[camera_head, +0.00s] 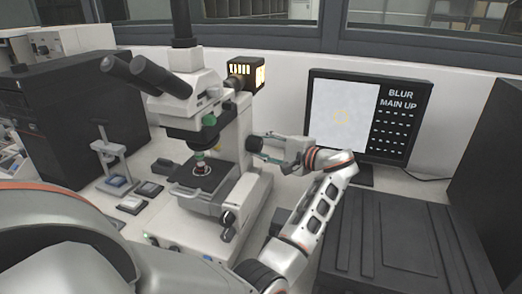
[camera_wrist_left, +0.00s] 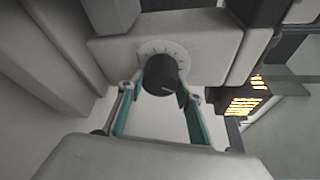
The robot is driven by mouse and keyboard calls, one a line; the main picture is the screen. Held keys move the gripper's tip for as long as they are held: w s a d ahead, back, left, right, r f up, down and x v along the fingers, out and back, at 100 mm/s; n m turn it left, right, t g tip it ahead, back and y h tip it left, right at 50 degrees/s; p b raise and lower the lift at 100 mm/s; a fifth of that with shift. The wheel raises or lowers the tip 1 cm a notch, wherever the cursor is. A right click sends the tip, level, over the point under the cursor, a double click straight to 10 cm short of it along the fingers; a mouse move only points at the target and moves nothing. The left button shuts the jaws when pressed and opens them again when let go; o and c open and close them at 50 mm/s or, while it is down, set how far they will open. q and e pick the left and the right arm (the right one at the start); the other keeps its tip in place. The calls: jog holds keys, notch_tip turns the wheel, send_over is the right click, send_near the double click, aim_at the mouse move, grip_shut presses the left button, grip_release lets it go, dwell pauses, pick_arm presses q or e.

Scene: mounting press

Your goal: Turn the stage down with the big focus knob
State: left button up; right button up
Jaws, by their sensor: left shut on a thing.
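The white microscope (camera_head: 205,85) stands at centre with its dark stage (camera_head: 205,190) below the objective, a small round specimen on it. Knobs (camera_head: 228,220) show low on its right side. My left gripper (camera_head: 254,144) is higher, at the right side of the microscope's column. In the left wrist view its teal fingers (camera_wrist_left: 160,100) are shut on a dark round knob (camera_wrist_left: 161,75). This knob has a light pointer line and a pale marked dial behind it. I cannot tell whether it is the big focus knob. My right gripper is not in view.
The monitor (camera_head: 368,115) at right reads "BLUR" and "MAIN UP". The lamp housing (camera_head: 246,74) is close above my left gripper and also shows in the left wrist view (camera_wrist_left: 248,98). A black box (camera_head: 75,115) stands at left; a dark ribbed case (camera_head: 400,240) is at front right.

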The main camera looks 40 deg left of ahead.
pick_arm(q)
jog(key=shift+n+b, duration=0.35)
jog(key=shift+n, duration=0.15)
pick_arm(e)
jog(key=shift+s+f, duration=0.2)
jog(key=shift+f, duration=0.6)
pick_arm(q)
jog(key=o, duration=1.1)
jog(key=shift+a, duration=0.1)
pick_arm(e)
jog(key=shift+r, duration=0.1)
pick_arm(q)
jog(key=shift+r, duration=0.15)
